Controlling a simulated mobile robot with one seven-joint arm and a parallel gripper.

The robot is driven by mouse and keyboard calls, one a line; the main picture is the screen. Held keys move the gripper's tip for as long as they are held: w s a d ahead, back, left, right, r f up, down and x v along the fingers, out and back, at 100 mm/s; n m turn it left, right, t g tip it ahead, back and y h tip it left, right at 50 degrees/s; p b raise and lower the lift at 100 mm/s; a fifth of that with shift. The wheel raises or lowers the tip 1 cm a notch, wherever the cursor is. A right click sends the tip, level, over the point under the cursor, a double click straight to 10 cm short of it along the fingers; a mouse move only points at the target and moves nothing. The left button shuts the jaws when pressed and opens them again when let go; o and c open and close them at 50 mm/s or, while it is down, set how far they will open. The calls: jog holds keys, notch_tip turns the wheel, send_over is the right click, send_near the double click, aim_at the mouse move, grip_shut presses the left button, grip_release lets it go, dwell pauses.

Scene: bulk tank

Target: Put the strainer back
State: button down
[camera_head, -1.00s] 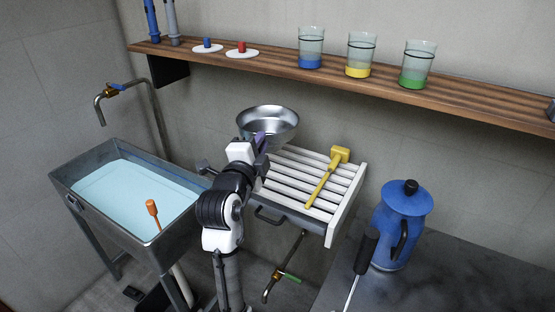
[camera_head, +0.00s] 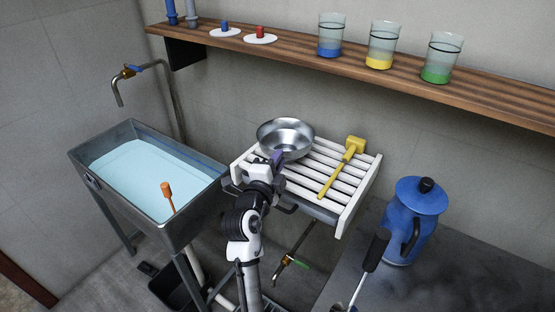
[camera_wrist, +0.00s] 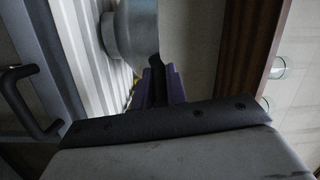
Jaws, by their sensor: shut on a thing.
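The strainer (camera_head: 286,136) is a shiny metal bowl, upright over the back left of the white slatted rack (camera_head: 350,200). My gripper (camera_head: 277,158) is shut on its near side, on what looks like a dark handle in the wrist view. There, the purple fingers (camera_wrist: 160,88) close on that dark part, and the strainer's metal side (camera_wrist: 135,35) is beyond them. Its base is very close to the slats; I cannot tell whether it touches them. The inside of the bowl is partly visible from the head camera.
A yellow mallet-like tool (camera_head: 343,165) lies on the rack, right of the strainer. A wooden shelf (camera_head: 290,46) with several cups runs above. A basin of bluish liquid (camera_head: 150,180) stands left; a blue jug (camera_head: 408,225) stands on the counter at right.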

jog(key=shift+f+b, duration=0.2)
jog(key=shift+b, duration=0.15)
jog(key=c, duration=1.4)
grip_release()
jog(key=shift+r, duration=0.1)
